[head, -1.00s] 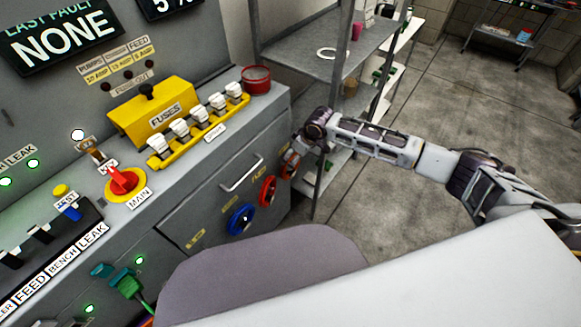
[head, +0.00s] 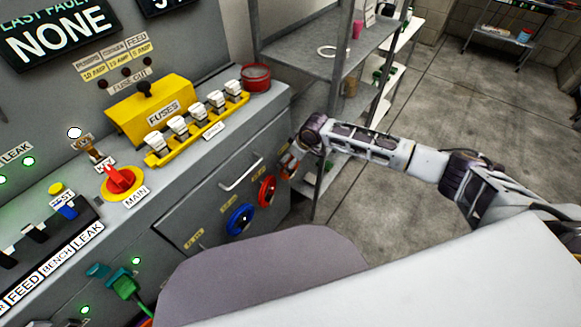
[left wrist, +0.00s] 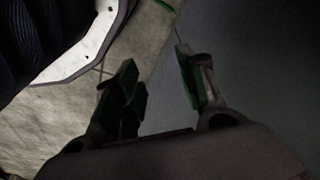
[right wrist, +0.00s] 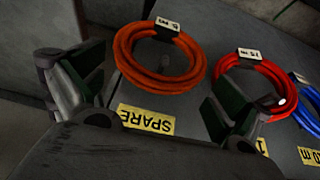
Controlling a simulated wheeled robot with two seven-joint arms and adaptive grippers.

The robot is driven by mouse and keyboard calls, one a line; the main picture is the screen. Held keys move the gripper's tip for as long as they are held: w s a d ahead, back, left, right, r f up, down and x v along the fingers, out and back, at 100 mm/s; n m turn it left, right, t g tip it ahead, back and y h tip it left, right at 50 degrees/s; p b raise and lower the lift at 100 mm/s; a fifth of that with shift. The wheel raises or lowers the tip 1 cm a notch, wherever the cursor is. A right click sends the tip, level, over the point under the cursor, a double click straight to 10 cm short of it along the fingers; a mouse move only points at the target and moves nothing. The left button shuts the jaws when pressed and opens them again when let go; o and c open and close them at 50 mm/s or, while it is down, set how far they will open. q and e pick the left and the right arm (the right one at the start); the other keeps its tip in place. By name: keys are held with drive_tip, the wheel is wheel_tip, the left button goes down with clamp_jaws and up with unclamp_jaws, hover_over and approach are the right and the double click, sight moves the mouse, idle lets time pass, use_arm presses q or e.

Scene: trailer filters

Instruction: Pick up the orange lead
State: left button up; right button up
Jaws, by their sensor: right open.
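The orange lead (right wrist: 150,80) is a coiled ring with a small white tag, hanging on a peg on the grey cabinet front above a yellow SPARE label (right wrist: 146,119). In the right wrist view my right gripper (right wrist: 153,78) is open, with one finger left of the coil and the other at its lower right. Nothing is held between them. In the head view the right gripper (head: 290,163) is at the cabinet's right end and hides most of the orange lead. My left gripper (left wrist: 156,60) is open and empty in the dark left wrist view.
A red coil (head: 267,191) and a blue coil (head: 240,219) hang left of the orange lead in the head view. A drawer handle (head: 241,174) juts out above them. A metal shelf rack (head: 318,65) stands close behind the right gripper. The floor to the right is open.

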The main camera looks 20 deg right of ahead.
use_arm(q)
drive_tip(key=shift+w+d+r, duration=0.1)
drive_tip(key=shift+r, duration=0.5)
use_arm(e)
drive_tip(key=shift+w+a+f, duration=0.15)
drive_tip(key=shift+w+f, duration=0.1)
drive_tip(key=shift+f, duration=0.35)
drive_tip(key=shift+c, duration=0.3)
use_arm(q)
drive_tip(key=shift+w, duration=0.1)
use_arm(e)
drive_tip(key=c, duration=1.4)
drive_tip(key=shift+r, duration=0.2)
